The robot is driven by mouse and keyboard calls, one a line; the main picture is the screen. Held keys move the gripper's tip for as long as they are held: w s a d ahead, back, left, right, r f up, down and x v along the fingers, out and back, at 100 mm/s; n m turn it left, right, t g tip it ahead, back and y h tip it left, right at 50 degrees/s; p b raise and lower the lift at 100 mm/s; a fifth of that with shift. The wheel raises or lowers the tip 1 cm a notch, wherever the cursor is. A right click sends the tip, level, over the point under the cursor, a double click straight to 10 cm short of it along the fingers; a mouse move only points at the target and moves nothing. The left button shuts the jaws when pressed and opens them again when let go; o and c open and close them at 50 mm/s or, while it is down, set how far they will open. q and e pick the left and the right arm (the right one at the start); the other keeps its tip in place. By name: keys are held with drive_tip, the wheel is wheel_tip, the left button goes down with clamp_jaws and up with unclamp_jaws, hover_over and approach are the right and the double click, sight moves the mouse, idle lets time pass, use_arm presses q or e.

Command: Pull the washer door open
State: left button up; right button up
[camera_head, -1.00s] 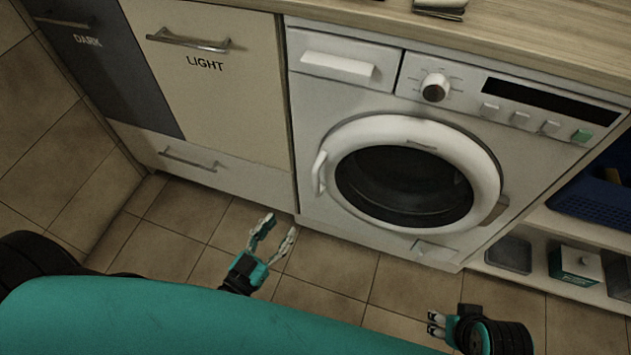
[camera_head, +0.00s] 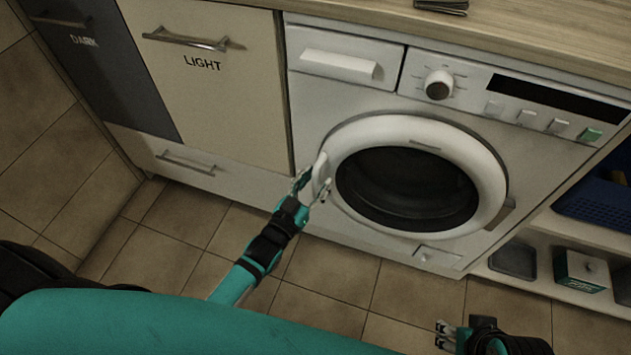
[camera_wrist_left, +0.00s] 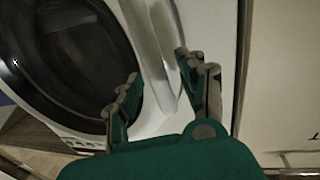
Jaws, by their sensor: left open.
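The washer door (camera_head: 487,161) is a round white ring with dark glass, closed on the front of the white washer (camera_head: 305,110). Its white handle (camera_head: 320,170) is on the door's left side. My left gripper (camera_head: 314,186) is open at the handle, with its fingers on either side of it. In the left wrist view the handle (camera_wrist_left: 150,45) runs down between the open fingertips (camera_wrist_left: 157,68), with no clear grip on it. My right gripper (camera_head: 440,335) is low at the right, away from the washer, its fingers slightly apart.
Cabinet fronts marked DARK (camera_head: 85,70) and LIGHT (camera_head: 200,95) stand left of the washer. A wooden worktop (camera_head: 520,35) runs above. At the right, an open shelf (camera_head: 560,230) holds a blue basket (camera_head: 605,200) and a box (camera_head: 583,268). The tiled floor in front is clear.

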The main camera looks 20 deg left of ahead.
use_arm(q)
drive_tip(key=shift+c, duration=0.5)
clamp_jaws()
idle(0.3)
